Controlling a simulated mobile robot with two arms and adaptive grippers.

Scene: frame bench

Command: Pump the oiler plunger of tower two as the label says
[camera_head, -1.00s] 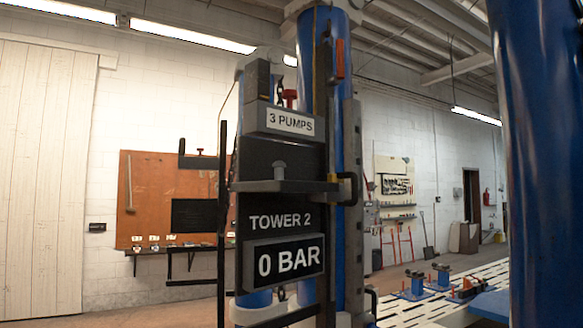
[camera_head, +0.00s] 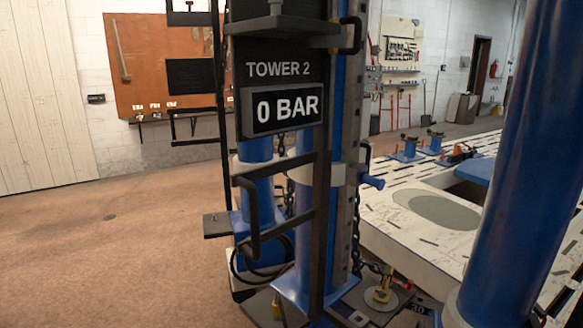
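Tower two (camera_head: 335,200) is a blue column with a black panel lettered TOWER 2 (camera_head: 277,69). The display (camera_head: 283,108) below that lettering reads 0 BAR. A grey shelf (camera_head: 285,37) juts from the panel at the top edge, with a small grey knob (camera_head: 275,7) on it, cut off by the frame. The 3 PUMPS label and the red knob above it are out of view now. Neither of my grippers is in view.
A slotted white bench (camera_head: 400,240) lies to the right with small blue fixtures (camera_head: 408,148). A large blue column (camera_head: 515,150) stands in the right foreground. Chains and a black handle frame (camera_head: 255,225) are on the tower's lower part. Brown floor (camera_head: 110,260) is open at left.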

